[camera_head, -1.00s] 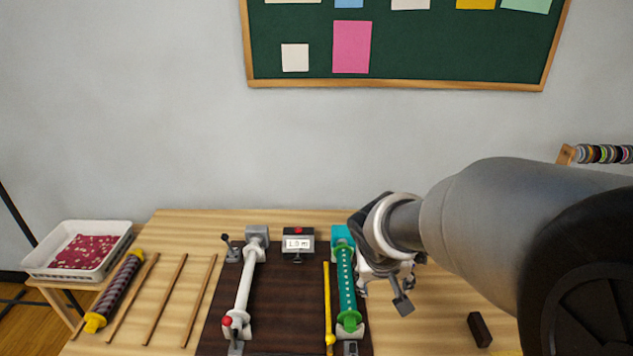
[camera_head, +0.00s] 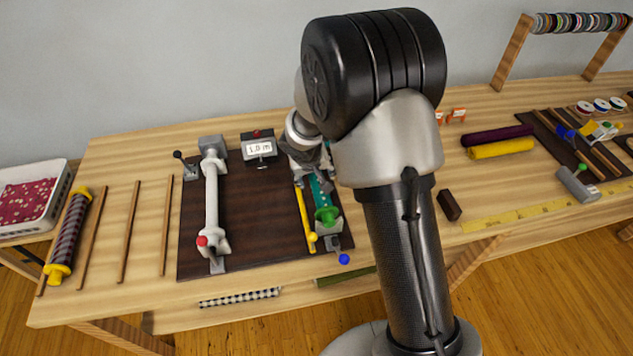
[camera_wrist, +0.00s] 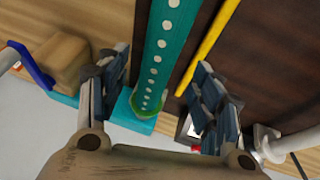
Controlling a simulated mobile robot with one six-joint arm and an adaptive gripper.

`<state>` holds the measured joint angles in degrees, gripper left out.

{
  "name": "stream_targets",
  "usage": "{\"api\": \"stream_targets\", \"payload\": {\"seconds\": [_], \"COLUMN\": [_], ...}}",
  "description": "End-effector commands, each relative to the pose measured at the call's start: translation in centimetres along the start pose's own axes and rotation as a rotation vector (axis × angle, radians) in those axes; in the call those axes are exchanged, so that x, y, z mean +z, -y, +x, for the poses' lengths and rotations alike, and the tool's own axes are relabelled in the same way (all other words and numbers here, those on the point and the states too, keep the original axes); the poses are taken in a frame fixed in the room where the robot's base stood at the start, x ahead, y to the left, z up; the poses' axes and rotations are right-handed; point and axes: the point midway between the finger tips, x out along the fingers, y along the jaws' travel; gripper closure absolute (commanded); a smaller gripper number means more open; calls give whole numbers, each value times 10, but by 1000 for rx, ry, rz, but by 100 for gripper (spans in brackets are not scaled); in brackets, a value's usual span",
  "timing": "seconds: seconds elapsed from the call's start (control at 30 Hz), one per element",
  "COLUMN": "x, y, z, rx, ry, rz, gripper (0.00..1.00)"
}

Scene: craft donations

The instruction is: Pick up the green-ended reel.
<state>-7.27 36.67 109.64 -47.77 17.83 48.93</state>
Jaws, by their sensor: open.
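The green-ended reel is a long teal, white-dotted roll with green ends (camera_head: 327,215), lying on stands at the right side of the dark mat (camera_head: 255,220). My arm hides much of it in the head view. In the wrist view its dotted face (camera_wrist: 160,60) runs down between my fingers to a green end. My gripper (camera_wrist: 162,88) is open, with one finger on each side of the reel. In the head view my gripper (camera_head: 308,165) is over the reel's far part. I cannot tell whether the fingers touch it.
A yellow rod (camera_head: 304,220) lies close to the reel's left and shows beside the right finger (camera_wrist: 210,45). A white roller (camera_head: 211,195) stands further left, with a 1.0 m display (camera_head: 259,148) behind. A dark block (camera_head: 449,205) lies right of my arm.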

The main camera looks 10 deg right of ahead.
Motion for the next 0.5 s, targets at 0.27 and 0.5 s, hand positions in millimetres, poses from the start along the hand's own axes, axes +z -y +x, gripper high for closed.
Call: {"api": "stream_targets", "payload": {"seconds": [0.27,0.5], "x": [0,0], "y": [-1,-1], "z": [22,58], "rx": [1,0], "ry": [1,1], "rz": [-1,0], "gripper": [40,40]}}
